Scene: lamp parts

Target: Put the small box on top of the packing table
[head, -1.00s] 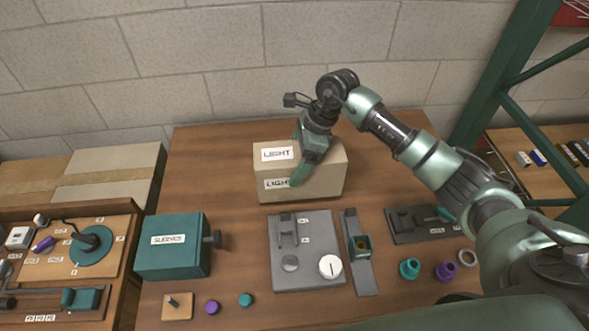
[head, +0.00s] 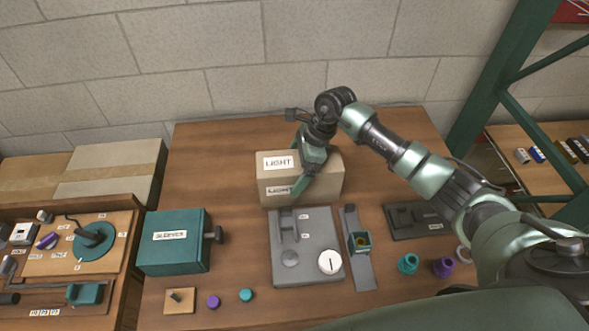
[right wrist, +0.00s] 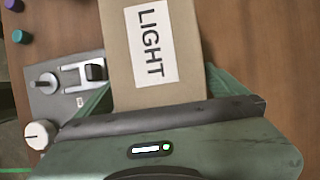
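The small cardboard box (head: 328,187), with white LIGHT labels, is upright over the back middle of the brown wooden table (head: 220,150). It is low over the surface, just behind a grey fixture plate. My right gripper (head: 302,172) reaches down over it, with one finger against its front face. In the right wrist view the box (right wrist: 115,45) lies between the two green fingers (right wrist: 158,85), which appear to touch its opposite sides. The box's underside is hidden, so contact with the table cannot be told for certain. My left gripper is not in view.
The grey fixture plate (head: 306,260) stands in front of the box, with a narrow grey part (head: 360,272) beside it. A teal SLEEVES box (head: 172,256) stands at left, and larger cartons (head: 110,172) lie beyond it. The table's back left is clear.

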